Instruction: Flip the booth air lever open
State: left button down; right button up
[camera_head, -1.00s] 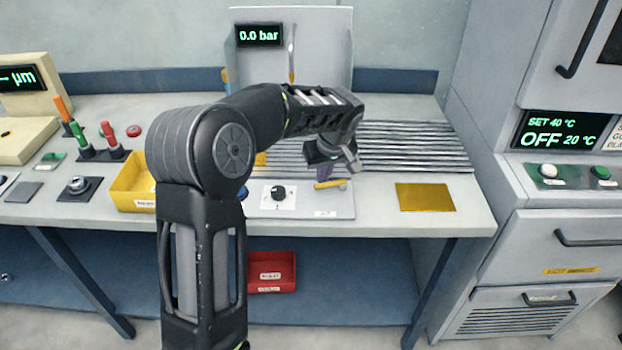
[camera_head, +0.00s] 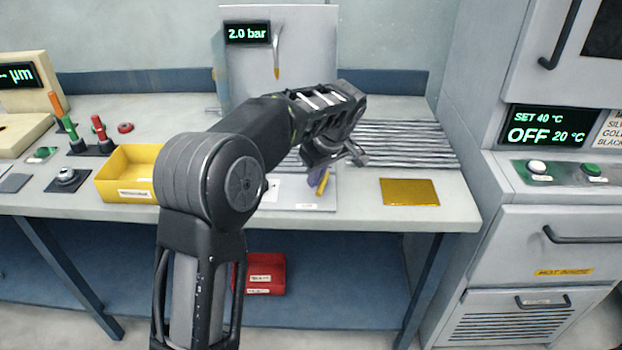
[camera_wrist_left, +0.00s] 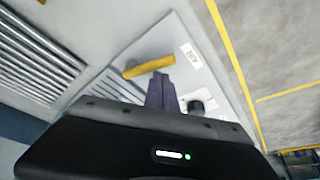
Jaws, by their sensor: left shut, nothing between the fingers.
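The booth air lever is a yellow handle (camera_head: 323,182) on a pale panel (camera_head: 300,196) at the front of the bench. In the head view it points roughly front to back. In the left wrist view the yellow handle (camera_wrist_left: 150,66) lies beside an "AIR" label. My left gripper (camera_head: 316,176) is shut and empty, its fingertips right beside the handle; I cannot tell if they touch. The gripper's fingers also show in the left wrist view (camera_wrist_left: 163,92). The pressure display (camera_head: 248,33) reads 2.0 bar. My right gripper is not in view.
A black knob (camera_wrist_left: 195,107) sits on the same panel, mostly hidden in the head view. A yellow bin (camera_head: 127,176) stands left of my arm. A gold plate (camera_head: 409,192) lies to the right. A ribbed rack (camera_head: 400,145) lies behind. An oven-like cabinet (camera_head: 550,225) stands right.

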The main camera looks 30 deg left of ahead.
pick_arm(q)
jog(key=shift+w, duration=0.15)
jog(key=shift+w+a+r+p, duration=0.1)
jog(key=shift+w+p, duration=0.05)
jog(key=shift+p, duration=0.2)
jog(key=shift+w+p, duration=0.3)
jog(key=shift+w, duration=0.2)
jog(key=shift+a, duration=0.15)
jog(key=shift+s+a, duration=0.1)
jog(key=shift+a, duration=0.1)
jog(key=a, duration=0.3)
jog(key=shift+s+a+r, duration=0.25)
jog(key=shift+s+r, duration=0.1)
jog(key=w+v, duration=0.1)
jog(key=v, duration=0.8)
jog(key=shift+w+d+r, duration=0.4)
jog(key=shift+w, duration=0.15)
